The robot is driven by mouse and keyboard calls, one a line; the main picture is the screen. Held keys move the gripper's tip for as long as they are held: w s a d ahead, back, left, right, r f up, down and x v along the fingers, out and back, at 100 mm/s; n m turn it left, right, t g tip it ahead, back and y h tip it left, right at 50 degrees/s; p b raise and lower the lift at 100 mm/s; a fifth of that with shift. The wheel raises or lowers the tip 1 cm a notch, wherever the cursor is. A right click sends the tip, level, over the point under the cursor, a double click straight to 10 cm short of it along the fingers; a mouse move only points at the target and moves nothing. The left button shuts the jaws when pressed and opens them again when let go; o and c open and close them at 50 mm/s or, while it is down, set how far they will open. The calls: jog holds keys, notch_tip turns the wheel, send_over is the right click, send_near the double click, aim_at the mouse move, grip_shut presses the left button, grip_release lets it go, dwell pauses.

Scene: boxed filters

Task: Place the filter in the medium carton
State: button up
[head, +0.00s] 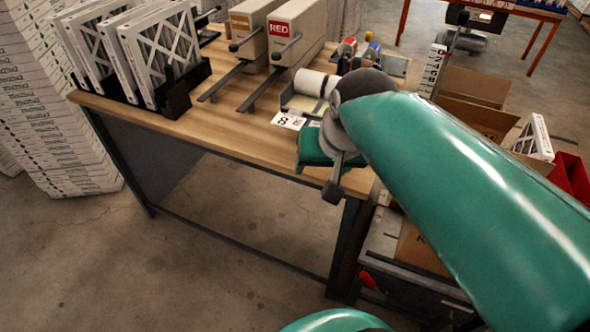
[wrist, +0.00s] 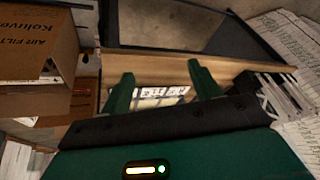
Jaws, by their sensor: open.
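Several white-framed filters (head: 160,52) stand upright in a black rack on the wooden table at the upper left. Filters also show at the right edge of the wrist view (wrist: 275,95). Open brown cartons (head: 475,88) stand at the right, partly hidden by my arm; I cannot tell which is the medium one. A white-framed filter (head: 534,138) shows upright among them. A printed carton (wrist: 38,48) is at the left in the wrist view. My gripper (wrist: 163,90) is open, with nothing visible between its green fingers. It is above the table's front right, apart from the racked filters.
Two beige dispensers (head: 297,30), one with a red label, stand on the table (head: 235,125). A white roll (head: 315,83) and number cards (head: 288,120) are near my gripper. A red bin (head: 570,182) is at the far right. Stacked white boxes (head: 65,130) stand at the left.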

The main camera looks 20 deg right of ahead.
jog(key=s+a+f+n, duration=0.1)
jog(key=s+a+n, duration=0.2)
jog(key=s+a, duration=0.1)
jog(key=shift+a+f+n+t, duration=0.25)
jog(key=shift+f+n+t, duration=0.05)
jog(key=shift+t, duration=0.1)
